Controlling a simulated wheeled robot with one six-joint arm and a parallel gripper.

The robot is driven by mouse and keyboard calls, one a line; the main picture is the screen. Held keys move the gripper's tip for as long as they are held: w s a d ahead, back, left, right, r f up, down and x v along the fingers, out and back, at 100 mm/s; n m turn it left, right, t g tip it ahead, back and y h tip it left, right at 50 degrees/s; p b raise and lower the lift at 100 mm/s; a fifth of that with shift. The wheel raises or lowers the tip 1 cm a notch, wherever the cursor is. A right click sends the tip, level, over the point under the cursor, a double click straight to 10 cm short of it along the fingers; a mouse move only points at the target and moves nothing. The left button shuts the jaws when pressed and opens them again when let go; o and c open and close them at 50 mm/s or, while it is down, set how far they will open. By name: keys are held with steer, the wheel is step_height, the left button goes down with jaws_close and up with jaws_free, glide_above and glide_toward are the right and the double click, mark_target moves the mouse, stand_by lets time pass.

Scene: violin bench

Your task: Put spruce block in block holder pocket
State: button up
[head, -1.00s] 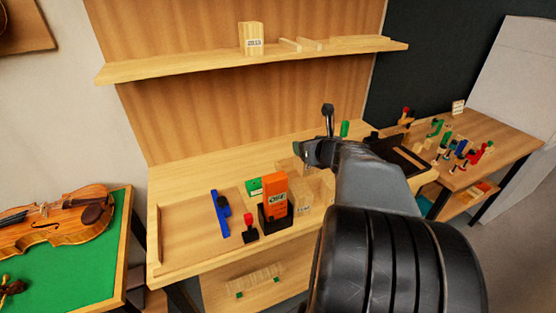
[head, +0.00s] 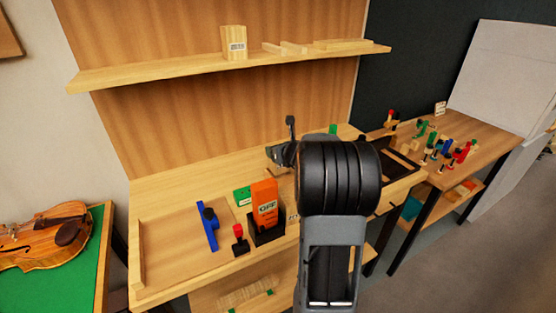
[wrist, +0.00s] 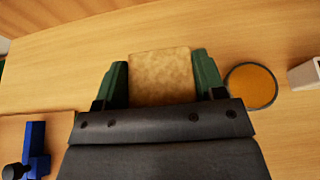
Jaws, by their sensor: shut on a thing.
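The spruce block (wrist: 160,76), a pale squarish piece of wood, sits between the two green fingers of my gripper (wrist: 160,73) in the wrist view. The fingers are shut on its left and right sides, above the wooden bench top. In the head view my arm hides the block and the fingertips. A wooden piece with a label (head: 292,217), possibly the block holder, shows only as a sliver beside my arm. I cannot make out its pocket.
An orange box (head: 264,203) in a black stand, a blue tool (head: 207,225), a red-topped item (head: 239,239) and a green box (head: 243,196) stand on the bench. An amber disc (wrist: 251,86) lies right of my gripper. A shelf (head: 150,73) hangs above.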

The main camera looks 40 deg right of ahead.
steer(key=f, duration=0.2)
steer(key=shift+w+d+f+b, duration=0.15)
steer(key=shift+w+f+b, duration=0.2)
steer(key=shift+b, duration=0.05)
steer(key=shift+f, duration=0.5)
steer(key=shift+f, duration=0.1)
steer(key=shift+f+b, duration=0.1)
steer(key=shift+b, duration=0.25)
steer(key=o, duration=1)
